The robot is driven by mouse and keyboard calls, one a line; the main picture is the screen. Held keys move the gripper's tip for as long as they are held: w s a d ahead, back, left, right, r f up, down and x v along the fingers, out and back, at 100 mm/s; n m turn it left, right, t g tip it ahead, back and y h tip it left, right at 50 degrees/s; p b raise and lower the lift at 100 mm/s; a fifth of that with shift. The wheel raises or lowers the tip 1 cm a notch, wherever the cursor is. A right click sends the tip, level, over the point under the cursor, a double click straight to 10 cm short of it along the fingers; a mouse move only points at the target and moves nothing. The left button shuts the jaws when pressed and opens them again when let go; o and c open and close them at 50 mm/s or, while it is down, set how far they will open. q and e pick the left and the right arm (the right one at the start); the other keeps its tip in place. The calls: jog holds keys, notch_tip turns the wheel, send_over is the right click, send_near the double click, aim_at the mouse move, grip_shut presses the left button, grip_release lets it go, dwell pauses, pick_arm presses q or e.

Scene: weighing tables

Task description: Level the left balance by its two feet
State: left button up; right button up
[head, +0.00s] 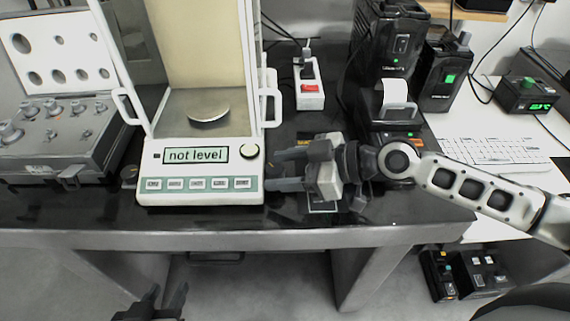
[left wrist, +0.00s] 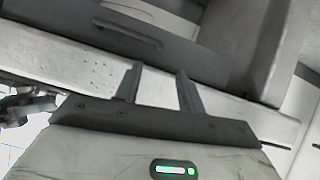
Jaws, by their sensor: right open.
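The balance (head: 200,185) stands on the dark table with its glass draft shield and round pan (head: 208,115). Its display (head: 192,154) reads "not level". A round white dial (head: 250,151), possibly the bubble level, sits right of the display. A dark foot knob (head: 129,176) shows at the front left corner. The right foot is hidden or cannot be made out behind my right gripper. My right gripper (head: 272,170) is open, its two fingers pointing left at the balance's front right corner. My left gripper (head: 163,302) is low in front of the table, open and empty in the left wrist view (left wrist: 157,85).
A grey case of weights (head: 60,135) stands left of the balance. A power strip (head: 309,88) and black devices (head: 385,45) stand behind and right. A keyboard (head: 495,152) lies on the white table. The table's front edge (head: 300,235) lies between my left gripper and the balance.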

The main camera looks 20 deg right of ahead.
jog(key=shift+c, duration=0.3)
jog(key=c, duration=0.9)
jog(key=b, duration=0.1)
jog(key=f+b, duration=0.1)
jog(key=b, duration=0.1)
jog(key=shift+w+d+n+g+y+b, duration=0.1)
jog(key=shift+w+n+g+y+b, duration=0.1)
jog(key=shift+n+g+y+b, duration=0.1)
jog(key=shift+b, duration=0.95)
jog(key=shift+n+g+b, duration=0.4)
jog(key=shift+n+b, duration=0.1)
jog(key=shift+b, duration=0.25)
jog(key=shift+w+r+g+y+b, duration=0.15)
jog(key=shift+g+y+b, duration=0.2)
jog(key=shift+b, duration=0.2)
jog(key=shift+r+n+g+b, duration=0.2)
jog(key=shift+n+g+b, duration=0.15)
jog(key=shift+n+b, duration=0.2)
pick_arm(q)
jog(key=f, duration=0.3)
jog(key=shift+s+d+f+t, duration=0.15)
jog(key=shift+d+f+t, duration=0.1)
jog(key=shift+f+t, duration=0.15)
pick_arm(e)
jog(key=shift+r, duration=0.15)
